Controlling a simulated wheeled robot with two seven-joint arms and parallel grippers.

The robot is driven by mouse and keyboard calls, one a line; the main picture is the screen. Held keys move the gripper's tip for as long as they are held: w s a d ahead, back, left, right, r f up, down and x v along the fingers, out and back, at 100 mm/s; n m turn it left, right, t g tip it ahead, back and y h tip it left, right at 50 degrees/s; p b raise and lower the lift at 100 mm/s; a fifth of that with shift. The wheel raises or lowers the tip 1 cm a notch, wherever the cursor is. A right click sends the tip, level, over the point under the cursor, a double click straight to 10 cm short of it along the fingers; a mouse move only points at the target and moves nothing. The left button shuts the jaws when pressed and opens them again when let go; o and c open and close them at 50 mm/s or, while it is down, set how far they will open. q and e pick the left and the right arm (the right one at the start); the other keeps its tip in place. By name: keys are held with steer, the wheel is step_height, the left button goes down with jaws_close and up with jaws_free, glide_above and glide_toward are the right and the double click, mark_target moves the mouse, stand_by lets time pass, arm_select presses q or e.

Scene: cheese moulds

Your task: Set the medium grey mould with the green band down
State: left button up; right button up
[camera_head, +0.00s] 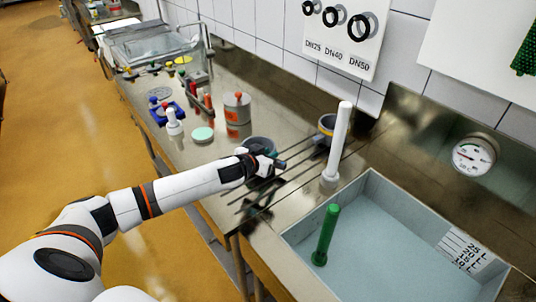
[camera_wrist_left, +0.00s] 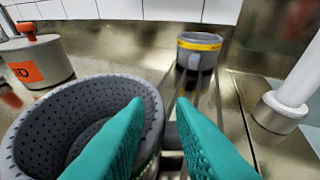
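A grey perforated mould (camera_wrist_left: 50,115) fills the lower left of the left wrist view; a trace of green shows low on its outer side. In the head view this mould (camera_head: 262,143) is on the steel worktop, partly hidden by my left gripper (camera_head: 277,163). In the left wrist view the teal fingers (camera_wrist_left: 160,125) are apart, one over the mould's inside and one outside its wall. A gap shows between the wall and the outer finger. I cannot tell whether the mould's base rests fully on the worktop. My right gripper is not in view.
A grey mould with a yellow band (camera_head: 327,124) stands beyond, near the wall. A white post (camera_head: 339,140) stands by the sink basin (camera_head: 390,205), which holds a green rod (camera_head: 326,235). A weight with an orange label (camera_head: 237,107) stands left. Dark grooves cross the worktop.

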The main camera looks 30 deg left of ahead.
arm_select(q)
steer(key=shift+o, duration=0.2)
steer(key=shift+r, duration=0.1)
steer(key=shift+s, duration=0.25)
steer(key=b+v, duration=0.2)
steer(key=v, duration=0.9)
steer(key=shift+s+r, duration=0.15)
steer(key=shift+s, duration=0.05)
